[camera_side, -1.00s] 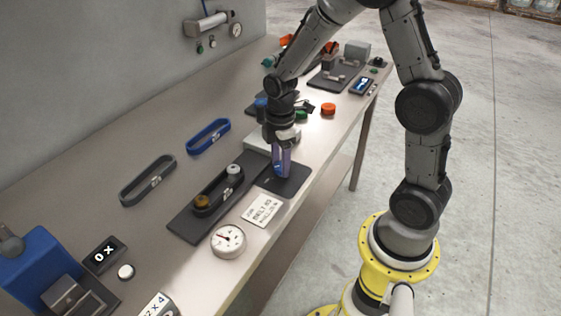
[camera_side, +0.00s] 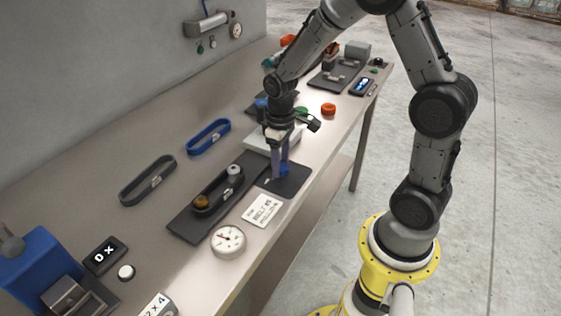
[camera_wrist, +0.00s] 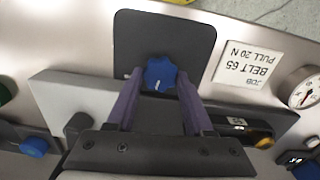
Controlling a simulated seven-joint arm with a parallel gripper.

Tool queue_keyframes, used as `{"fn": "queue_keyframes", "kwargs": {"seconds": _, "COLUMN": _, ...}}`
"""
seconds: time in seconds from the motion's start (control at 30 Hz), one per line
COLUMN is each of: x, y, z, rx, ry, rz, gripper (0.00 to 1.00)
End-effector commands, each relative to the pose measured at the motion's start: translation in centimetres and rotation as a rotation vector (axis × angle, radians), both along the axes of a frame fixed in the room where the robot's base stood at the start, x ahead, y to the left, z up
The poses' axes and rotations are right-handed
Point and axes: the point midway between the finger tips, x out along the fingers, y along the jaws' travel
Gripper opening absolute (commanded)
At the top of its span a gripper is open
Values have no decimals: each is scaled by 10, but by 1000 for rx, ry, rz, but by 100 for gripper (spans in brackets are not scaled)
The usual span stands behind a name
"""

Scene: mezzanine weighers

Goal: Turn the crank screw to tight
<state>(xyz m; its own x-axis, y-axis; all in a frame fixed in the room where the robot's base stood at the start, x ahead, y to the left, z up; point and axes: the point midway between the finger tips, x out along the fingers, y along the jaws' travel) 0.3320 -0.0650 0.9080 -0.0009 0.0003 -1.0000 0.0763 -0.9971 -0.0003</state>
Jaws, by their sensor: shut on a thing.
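The crank screw's blue lobed knob (camera_wrist: 160,73) stands on a dark plate (camera_wrist: 197,40), with a white mark on its near side. My gripper (camera_wrist: 160,76) has its two purple fingers on either side of the knob, shut on it. In the side view my gripper (camera_side: 280,172) points straight down at the dark plate (camera_side: 293,181), and its fingers largely hide the knob. Beside it lies a dark base (camera_side: 187,226) with a belt around a brass pulley (camera_side: 201,202) and a grey pulley (camera_side: 234,169).
A job card (camera_side: 262,210) reading BELT 65, PULL 20 N and a round dial gauge (camera_side: 228,241) lie near the front edge. Loose black (camera_side: 147,180) and blue (camera_side: 208,135) belts lie behind. An orange knob (camera_side: 328,109) lies beyond my gripper.

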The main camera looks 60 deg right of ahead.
Motion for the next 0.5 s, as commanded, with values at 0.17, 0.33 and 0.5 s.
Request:
{"fn": "queue_keyframes", "kwargs": {"seconds": 0.17, "x": 1, "y": 0, "z": 2, "rx": 0, "ry": -3, "rz": -167, "gripper": 0}}
{"fn": "queue_keyframes", "kwargs": {"seconds": 0.33, "x": 1, "y": -1, "z": 2, "rx": 0, "ry": -3, "rz": -329, "gripper": 0}}
{"fn": "queue_keyframes", "kwargs": {"seconds": 0.5, "x": 1, "y": -1, "z": 2, "rx": 0, "ry": -4, "rz": -488, "gripper": 0}}
